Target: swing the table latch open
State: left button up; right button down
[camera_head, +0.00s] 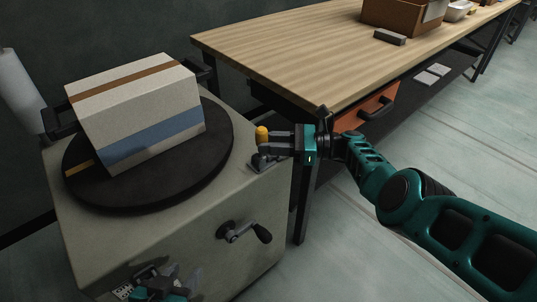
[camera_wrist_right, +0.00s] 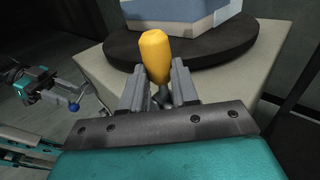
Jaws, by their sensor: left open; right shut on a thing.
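The table latch has a yellow handle (camera_head: 262,134) and a grey metal base on the right edge of the turntable stand's top. The handle also shows upright in the right wrist view (camera_wrist_right: 156,55), between the fingers. My right gripper (camera_head: 272,145) comes in from the right and is shut on the handle; the fingers hide its lower part. My left gripper (camera_head: 160,284) is open, low in front of the stand and partly cut off by the bottom edge of the head view.
A striped box (camera_head: 135,106) sits on the black round turntable (camera_head: 202,164). The stand (camera_head: 190,236) has a dark crank (camera_head: 243,232) on its front. A wooden workbench (camera_head: 300,58) with an orange drawer (camera_head: 368,112) stands behind my right arm.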

jog(key=shift+w+d+f+m+y+b, duration=0.1)
jog(key=shift+d+f+m+y+b, duration=0.1)
jog(key=shift+m+y+b, duration=0.45)
jog(key=c, duration=0.8)
grip_release()
jog(key=shift+c, duration=0.2)
jog(key=s+d+b, duration=0.1)
jog(key=s+d, duration=0.1)
jog(key=d, duration=1)
jog(key=shift+d+f, duration=0.35)
jog(key=shift+f, duration=0.1)
